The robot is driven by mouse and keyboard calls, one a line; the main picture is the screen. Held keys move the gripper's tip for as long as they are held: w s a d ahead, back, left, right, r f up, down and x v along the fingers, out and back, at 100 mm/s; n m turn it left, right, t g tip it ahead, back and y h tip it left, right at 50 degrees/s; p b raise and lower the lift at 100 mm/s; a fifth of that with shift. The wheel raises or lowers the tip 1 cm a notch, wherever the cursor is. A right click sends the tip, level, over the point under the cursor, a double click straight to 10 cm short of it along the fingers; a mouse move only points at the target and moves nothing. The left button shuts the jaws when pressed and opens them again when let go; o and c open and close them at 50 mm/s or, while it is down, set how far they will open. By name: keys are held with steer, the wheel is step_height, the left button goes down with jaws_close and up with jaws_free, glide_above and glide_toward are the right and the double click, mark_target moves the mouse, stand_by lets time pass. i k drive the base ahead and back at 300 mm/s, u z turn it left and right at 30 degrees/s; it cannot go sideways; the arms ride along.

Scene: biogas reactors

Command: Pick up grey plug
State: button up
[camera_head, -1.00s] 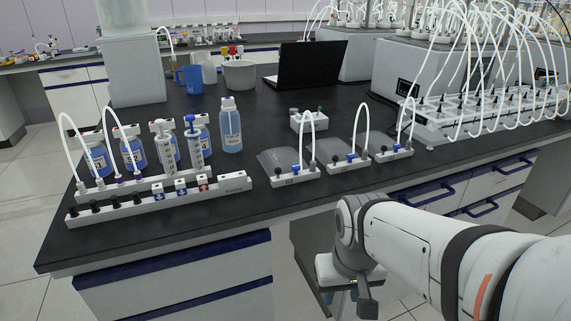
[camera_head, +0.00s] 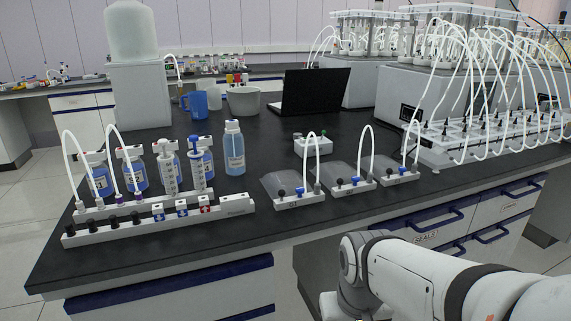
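A small grey plug (camera_head: 298,136) appears to stand at the left end of a small white tray (camera_head: 318,148) in the middle of the bench, with a green piece near the tray's right end. Another grey plug (camera_head: 317,188) seems to stand on the left white bag holder (camera_head: 296,201), beside dark knobs. Both are small and hard to make out. My arm enters from the lower right, in front of the bench and well apart from both plugs. My gripper is below the picture's lower edge, so its fingers are hidden.
Bag holders with arched white tubes line the front edge. Blue bottles (camera_head: 235,150), syringes (camera_head: 169,172) and a valve strip (camera_head: 160,222) stand left. A laptop (camera_head: 312,92) and white beaker (camera_head: 243,101) are behind. Bare black bench lies between tray and laptop.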

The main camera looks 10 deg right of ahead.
mark_target(316, 189)
steer(key=u, duration=0.1)
steer(key=k, duration=0.5)
steer(key=z, duration=1.65)
steer(key=i, duration=1.2)
steer(key=u, duration=2)
steer(key=i, duration=0.25)
steer(key=u, duration=0.05)
